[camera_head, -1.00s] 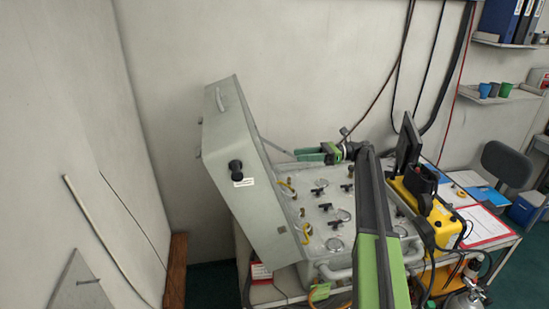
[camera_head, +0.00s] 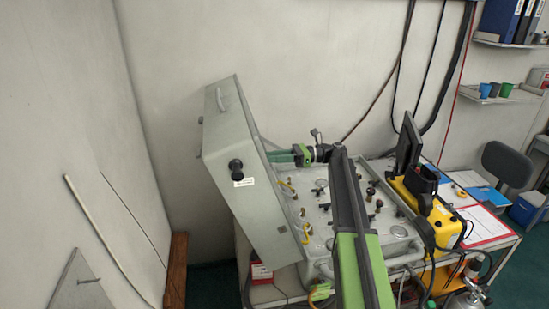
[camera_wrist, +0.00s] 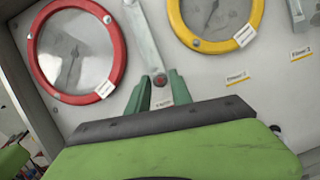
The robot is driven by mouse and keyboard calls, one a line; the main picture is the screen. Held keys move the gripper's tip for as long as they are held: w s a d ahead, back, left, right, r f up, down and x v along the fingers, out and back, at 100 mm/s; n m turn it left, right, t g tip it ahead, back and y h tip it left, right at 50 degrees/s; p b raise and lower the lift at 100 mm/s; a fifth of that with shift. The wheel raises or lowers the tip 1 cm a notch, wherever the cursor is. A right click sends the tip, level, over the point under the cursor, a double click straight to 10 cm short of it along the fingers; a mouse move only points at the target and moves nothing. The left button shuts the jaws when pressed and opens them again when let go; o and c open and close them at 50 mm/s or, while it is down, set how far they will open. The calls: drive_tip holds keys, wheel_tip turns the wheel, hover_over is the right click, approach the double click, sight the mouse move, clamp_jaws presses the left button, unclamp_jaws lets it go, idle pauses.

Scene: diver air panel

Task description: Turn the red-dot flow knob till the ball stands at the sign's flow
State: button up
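My gripper (camera_head: 272,157) is at the back of the open grey case, close to the lid's inner side. In the wrist view its two green fingers (camera_wrist: 158,92) stand apart, with a small dark red round spot (camera_wrist: 161,81) showing between them at the lower end of a grey bar. I cannot tell whether this spot is the red-dot knob or the bar's pivot, or whether the fingers touch it. The case's panel (camera_head: 318,240) carries several black knobs and gauges. I cannot make out a flow tube, its ball or the sign's flow figure.
The wrist view shows a red-rimmed gauge (camera_wrist: 76,57) and a yellow-rimmed gauge (camera_wrist: 214,18). The raised lid (camera_head: 240,180) stands left of the panel. A yellow device (camera_head: 428,208) and a red-edged clipboard (camera_head: 484,224) are to the right. My arm crosses over the panel.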

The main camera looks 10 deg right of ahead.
clamp_jaws()
drive_tip(key=shift+d, duration=0.1)
drive_tip(key=shift+w+n, duration=0.1)
drive_tip(key=shift+n, duration=0.3)
drive_tip(key=shift+w+n+g, duration=0.1)
drive_tip(key=shift+n+g, duration=0.75)
drive_tip(key=shift+n, duration=1.3)
drive_tip(key=shift+w+n+g, duration=0.1)
drive_tip(key=shift+n+g, duration=0.75)
drive_tip(key=shift+n, duration=1.3)
drive_tip(key=shift+o, duration=2.2)
unclamp_jaws()
